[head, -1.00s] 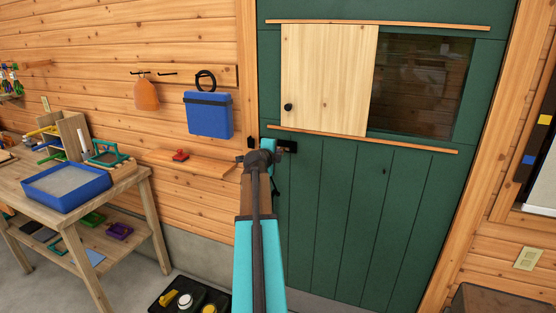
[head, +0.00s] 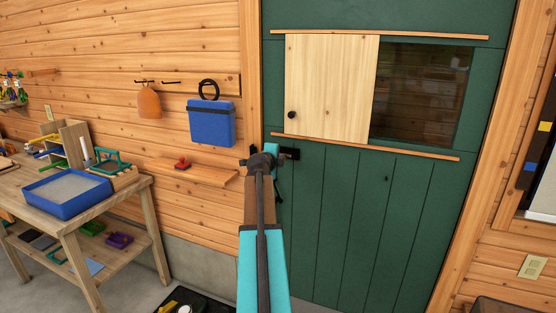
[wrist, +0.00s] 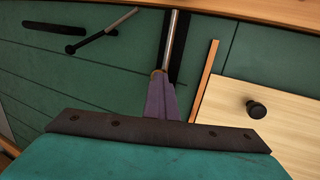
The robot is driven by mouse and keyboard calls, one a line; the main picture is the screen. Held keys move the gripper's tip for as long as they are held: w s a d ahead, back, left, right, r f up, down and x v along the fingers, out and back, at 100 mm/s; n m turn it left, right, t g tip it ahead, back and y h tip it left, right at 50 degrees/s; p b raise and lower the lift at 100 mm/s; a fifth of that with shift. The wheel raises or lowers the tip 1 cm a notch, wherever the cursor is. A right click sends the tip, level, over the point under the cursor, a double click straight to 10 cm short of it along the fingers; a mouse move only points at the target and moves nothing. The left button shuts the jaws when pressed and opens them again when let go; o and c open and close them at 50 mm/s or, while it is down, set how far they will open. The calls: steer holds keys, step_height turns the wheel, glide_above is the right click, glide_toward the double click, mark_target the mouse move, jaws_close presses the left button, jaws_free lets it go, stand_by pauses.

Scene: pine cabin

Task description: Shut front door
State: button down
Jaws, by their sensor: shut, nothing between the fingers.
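The green front door (head: 340,220) stands in its wooden frame at the right of the head view. It looks flush or nearly so; I cannot tell whether it is fully shut. A dark latch fitting (head: 291,153) sits at its left edge, partly hidden by my arm. In the wrist view a silver rod (wrist: 174,45) lies along a black strip by the door edge, and a bar handle (wrist: 105,29) is to its left. My gripper (wrist: 159,74) is shut and empty, its tips at the near end of the rod; contact is unclear. The head view hides the fingertips.
A pale sliding panel (head: 330,90) with a black knob covers part of the door's window (head: 425,95). Left of the door are a wall shelf (head: 200,174), a hanging blue box (head: 211,124) and a workbench (head: 115,190). A dark tray (head: 182,302) lies on the floor.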

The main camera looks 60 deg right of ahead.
steer(key=w+f+b+v, duration=0.1)
steer(key=b+v, duration=0.4)
steer(key=v, duration=0.8)
steer(key=shift+w+a+b, duration=0.3)
steer(key=shift+a+b, duration=0.05)
steer(key=shift+a, duration=0.35)
steer(key=shift+w, duration=0.1)
